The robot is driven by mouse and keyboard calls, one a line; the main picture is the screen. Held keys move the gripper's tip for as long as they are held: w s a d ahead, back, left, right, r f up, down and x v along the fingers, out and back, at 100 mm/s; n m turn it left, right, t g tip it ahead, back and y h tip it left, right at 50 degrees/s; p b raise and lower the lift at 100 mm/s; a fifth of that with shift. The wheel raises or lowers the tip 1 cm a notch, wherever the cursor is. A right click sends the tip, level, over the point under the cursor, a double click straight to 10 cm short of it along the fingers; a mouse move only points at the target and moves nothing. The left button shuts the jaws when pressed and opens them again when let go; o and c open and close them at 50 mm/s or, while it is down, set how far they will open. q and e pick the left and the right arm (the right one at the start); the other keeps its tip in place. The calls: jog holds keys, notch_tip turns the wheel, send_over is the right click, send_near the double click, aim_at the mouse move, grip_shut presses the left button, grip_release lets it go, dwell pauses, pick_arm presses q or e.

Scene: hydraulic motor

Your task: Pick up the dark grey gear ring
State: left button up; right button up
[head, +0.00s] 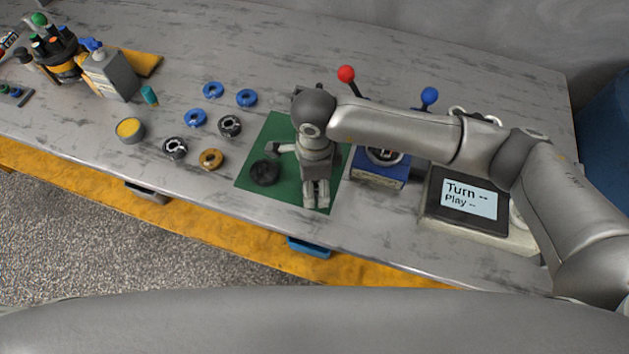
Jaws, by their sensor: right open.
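Two dark grey ring-shaped parts with lighter marks lie flat on the grey bench, left of the green mat: one dark ring (229,126) farther back and another dark ring (175,148) nearer the front. I cannot tell which of them is the gear ring. A black round part (265,172) lies on the left half of the green mat (254,189). My right gripper (316,198) is over the mat, to the right of the black part and apart from both rings. It is open and nothing shows between its fingers. My left gripper is not in view.
Several blue rings (247,97), a bronze ring (211,159) and a yellow-topped tin (130,130) lie to the left. A blue-and-grey device (379,173) and a display box (468,203) stand on the right. Red (346,73) and blue (429,96) knobbed levers rise behind my right arm.

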jog(key=c, duration=1.4)
jog(key=shift+o, duration=0.2)
jog(key=shift+w, duration=0.1)
jog(key=shift+r, duration=0.55)
jog(key=s+r+b, duration=0.4)
jog(key=s+r, duration=0.8)
jog(key=s, duration=0.2)
jog(key=shift+a, duration=0.4)
jog(key=shift+r+p, duration=0.3)
jog(key=shift+r, duration=0.45)
